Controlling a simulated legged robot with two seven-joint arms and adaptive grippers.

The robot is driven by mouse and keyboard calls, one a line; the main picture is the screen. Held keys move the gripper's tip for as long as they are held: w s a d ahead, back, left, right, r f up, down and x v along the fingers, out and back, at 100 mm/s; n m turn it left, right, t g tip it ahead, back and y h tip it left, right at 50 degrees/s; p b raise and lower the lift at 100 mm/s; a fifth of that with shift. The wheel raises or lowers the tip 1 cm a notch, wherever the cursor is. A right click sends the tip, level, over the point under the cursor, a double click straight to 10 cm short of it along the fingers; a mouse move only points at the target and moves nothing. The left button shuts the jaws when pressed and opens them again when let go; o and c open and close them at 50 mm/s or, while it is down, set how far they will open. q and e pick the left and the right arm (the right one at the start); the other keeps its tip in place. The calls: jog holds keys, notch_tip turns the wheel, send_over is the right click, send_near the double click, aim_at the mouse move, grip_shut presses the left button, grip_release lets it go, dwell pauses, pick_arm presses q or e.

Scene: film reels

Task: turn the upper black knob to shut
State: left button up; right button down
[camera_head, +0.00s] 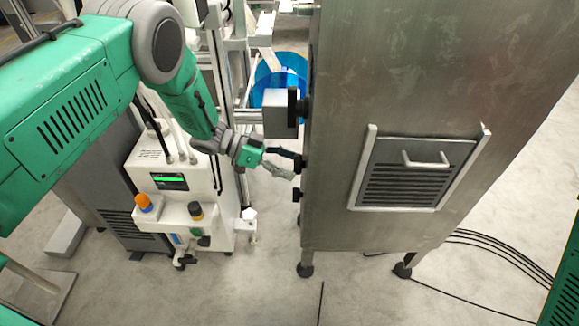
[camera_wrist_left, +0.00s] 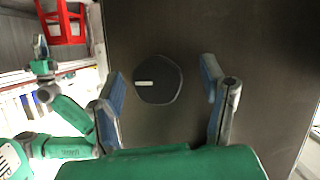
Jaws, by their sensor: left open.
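Black knobs stick out of the left side of the metal cabinet (camera_head: 400,60) in the head view. My left gripper (camera_head: 282,163) is open beside the upper black knob (camera_head: 299,163), with a lower black knob (camera_head: 296,195) below it. In the left wrist view a black round knob (camera_wrist_left: 165,82) with a short white mark lies flat on the dark panel, the mark pointing left. The fingers of my left gripper (camera_wrist_left: 165,98) stand apart on either side of it, with gaps between.
A grey box (camera_head: 279,113) with a black part sits above the knobs. A white machine (camera_head: 185,190) with orange and black buttons stands left of the cabinet. Cables (camera_head: 470,245) lie on the floor at the right.

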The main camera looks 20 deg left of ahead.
pick_arm(q)
jog(key=shift+d+r, duration=0.1)
jog(key=shift+d, duration=0.85)
jog(key=shift+d+r, duration=0.1)
jog(key=shift+d, duration=0.3)
jog(key=c, duration=0.6)
jog(key=shift+a, duration=0.3)
jog(key=c, duration=0.6)
jog(key=shift+o, duration=0.2)
jog(key=shift+a, duration=0.35)
pick_arm(e)
jog(key=shift+d+f, duration=0.2)
jog(key=shift+d, duration=0.35)
pick_arm(q)
jog(key=shift+d, duration=0.2)
pick_arm(e)
jog(key=shift+d, duration=0.2)
